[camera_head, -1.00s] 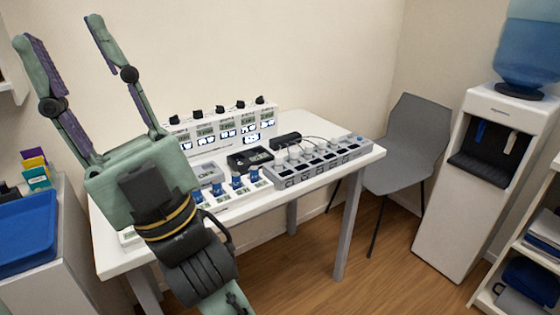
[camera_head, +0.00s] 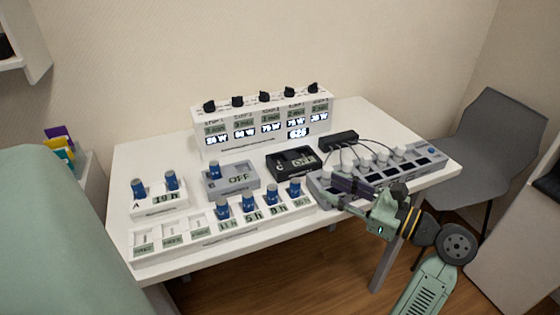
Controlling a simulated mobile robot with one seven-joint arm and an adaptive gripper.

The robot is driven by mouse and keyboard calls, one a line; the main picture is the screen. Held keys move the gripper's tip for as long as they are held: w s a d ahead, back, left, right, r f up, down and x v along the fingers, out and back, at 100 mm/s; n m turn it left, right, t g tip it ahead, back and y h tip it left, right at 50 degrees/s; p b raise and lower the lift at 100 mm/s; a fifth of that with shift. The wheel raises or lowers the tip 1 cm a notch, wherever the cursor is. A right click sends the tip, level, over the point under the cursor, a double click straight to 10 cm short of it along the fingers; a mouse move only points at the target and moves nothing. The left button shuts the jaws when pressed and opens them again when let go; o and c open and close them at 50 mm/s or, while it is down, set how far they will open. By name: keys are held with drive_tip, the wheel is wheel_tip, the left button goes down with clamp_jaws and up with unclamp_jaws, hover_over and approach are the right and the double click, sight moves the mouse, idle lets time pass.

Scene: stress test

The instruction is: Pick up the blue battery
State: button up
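Several blue batteries stand upright on the table's devices. Two are in module A, a left one (camera_head: 138,189) and a right one (camera_head: 171,181). One battery (camera_head: 214,170) is in grey module B, which reads OFF. In the front slot rack (camera_head: 190,247), several more stand in a row: the leftmost (camera_head: 222,208), its neighbours (camera_head: 248,206) and (camera_head: 274,197), and the rightmost (camera_head: 295,188). My gripper (camera_head: 325,186) is at the right, low over the grey socket strip, with fingers pointing left. Its fingers look apart and hold no battery. It is right of the rightmost battery, apart from it.
A white panel (camera_head: 260,143) with black knobs and lit displays stands at the back. Black module C (camera_head: 291,162) and a cabled black box (camera_head: 338,140) sit before it. The grey socket strip (camera_head: 428,162) fills the table's right side. A grey chair (camera_head: 490,130) stands to the right.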

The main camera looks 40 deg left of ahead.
sight(300, 182)
drive_tip(key=shift+m+g, duration=0.4)
drive_tip(key=shift+m, duration=0.1)
drive_tip(key=s+a, duration=0.1)
drive_tip(key=a, duration=0.2)
drive_tip(key=s+a+p, duration=0.1)
drive_tip(key=a, duration=0.2)
drive_tip(key=s+a+f+p, duration=0.1)
drive_tip(key=a, duration=0.2)
drive_tip(key=shift+a, duration=0.15)
drive_tip(key=shift+c, duration=0.2)
clamp_jaws()
